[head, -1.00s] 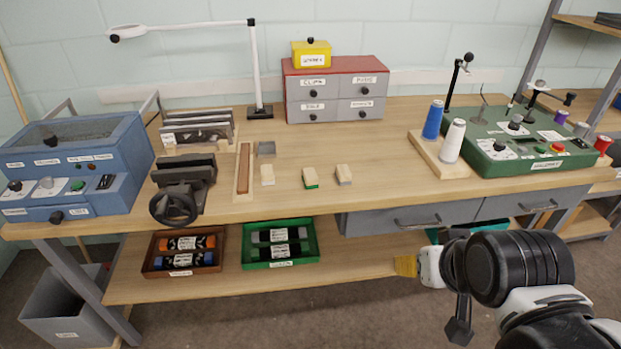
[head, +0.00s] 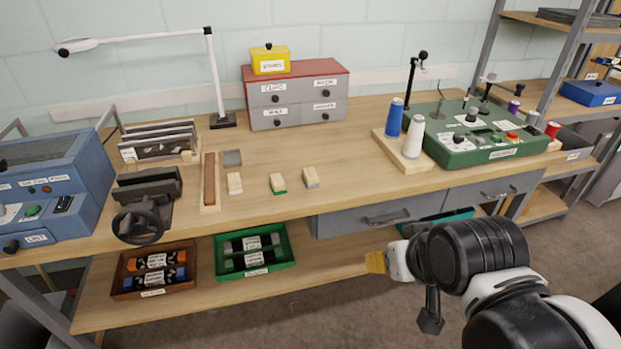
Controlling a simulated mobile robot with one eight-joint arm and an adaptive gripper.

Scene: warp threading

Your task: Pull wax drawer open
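A small grey drawer cabinet with a red top (head: 300,93) stands at the back of the workbench. Its labelled drawers have black knobs and all look shut. The label of the lower left drawer (head: 276,117) may read as the wax one, but it is too small to be sure. My gripper (head: 388,262) is at the lower right, in front of the bench and well away from the cabinet. A yellowish piece shows at its tip; I cannot tell whether it is a held thing or part of the gripper. The fingers are not clear.
A yellow box (head: 269,60) sits on the cabinet. A white lamp (head: 213,75) stands left of it. Thread spools (head: 413,137) and a green machine (head: 470,135) are to the right. Small blocks (head: 278,183) lie in front. Grey bench drawers (head: 360,220) are near my gripper.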

